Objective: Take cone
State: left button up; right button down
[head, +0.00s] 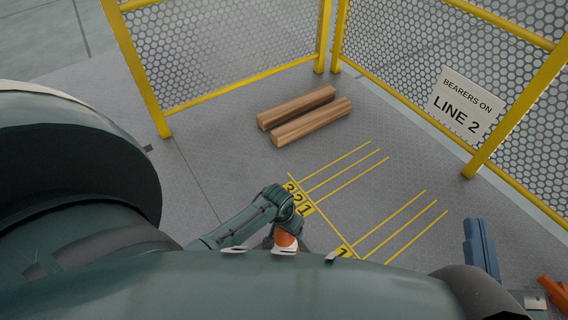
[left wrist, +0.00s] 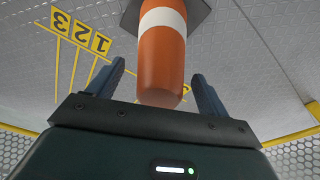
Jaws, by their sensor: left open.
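An orange cone with a white band and a dark base (left wrist: 162,60) stands between the fingers of my left gripper (left wrist: 158,70) in the left wrist view. The fingers are open, with a gap visible on both sides of the cone's narrow end. In the head view the cone (head: 285,239) shows as a small orange patch below my left arm's wrist; the rest is hidden by my own body. My right gripper (head: 481,247) shows its blue fingers at the lower right of the head view; I cannot tell whether they are apart.
Two wooden beams (head: 311,122) lie on the grey floor ahead. Yellow lines with numbers (head: 299,199) mark the floor beside the cone. Yellow-framed mesh fences (head: 225,60) close off the back and right, one with a "LINE 2" sign (head: 464,105). An orange object (head: 554,292) is at the lower right.

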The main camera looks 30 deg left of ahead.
pick_arm(q)
jog(key=shift+f, duration=0.2)
jog(key=shift+c, duration=0.5)
jog(key=shift+w, duration=0.1)
grip_shut()
